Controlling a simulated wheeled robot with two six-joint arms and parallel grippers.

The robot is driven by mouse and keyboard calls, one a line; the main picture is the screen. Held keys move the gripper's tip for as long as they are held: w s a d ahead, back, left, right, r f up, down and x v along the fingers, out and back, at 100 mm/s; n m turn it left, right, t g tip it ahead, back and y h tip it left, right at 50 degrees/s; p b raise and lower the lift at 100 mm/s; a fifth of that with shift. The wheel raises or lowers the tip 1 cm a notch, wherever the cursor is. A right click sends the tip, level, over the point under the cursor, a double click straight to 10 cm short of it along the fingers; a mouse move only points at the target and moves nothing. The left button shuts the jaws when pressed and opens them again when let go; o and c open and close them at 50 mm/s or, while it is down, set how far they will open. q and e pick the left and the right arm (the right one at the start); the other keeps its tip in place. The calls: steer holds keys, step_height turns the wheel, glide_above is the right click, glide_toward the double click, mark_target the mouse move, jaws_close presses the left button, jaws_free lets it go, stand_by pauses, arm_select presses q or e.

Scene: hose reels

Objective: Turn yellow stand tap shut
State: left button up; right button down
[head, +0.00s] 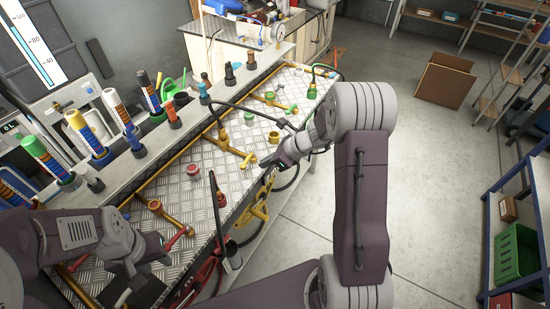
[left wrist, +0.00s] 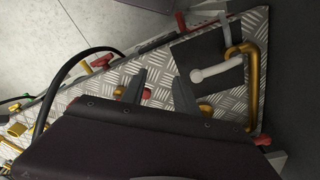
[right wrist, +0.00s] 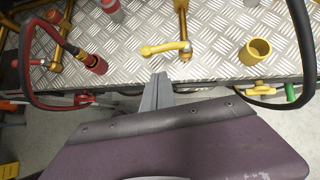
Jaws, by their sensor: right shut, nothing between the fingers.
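The yellow tap lever (right wrist: 163,48) sits on the end of a gold pipe (right wrist: 181,16) above the metal plate. In the right wrist view the lever lies crosswise to that pipe, its free end to the left. It also shows in the head view (head: 249,160). My right gripper (right wrist: 160,76) is shut and empty, its tips close to the lever on the near side; I cannot tell whether they touch it. My left gripper (left wrist: 160,75) is open above the near part of the bench, fingers apart, with a red-handled fitting (left wrist: 147,94) visible between them.
A yellow cup (right wrist: 256,52) stands right of the tap. A red hose coupling (right wrist: 91,60) with a dark hose stands to the left. The floor (head: 430,180) on the right is mostly clear.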

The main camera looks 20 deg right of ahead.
mark_target(245, 164)
steer(key=w+a, duration=0.1)
steer(key=w+a+f, duration=0.1)
steer(key=w+a+p, duration=0.1)
steer(key=shift+w+a+f, duration=0.1)
steer(key=shift+a+f, duration=0.15)
steer(key=shift+a, duration=0.1)
steer(key=shift+w+a+f+b, duration=0.25)
steer(key=shift+w+a, duration=0.2)
steer(key=shift+a, duration=0.25)
steer(key=shift+s+d+r, duration=0.1)
steer(key=shift+r, duration=0.05)
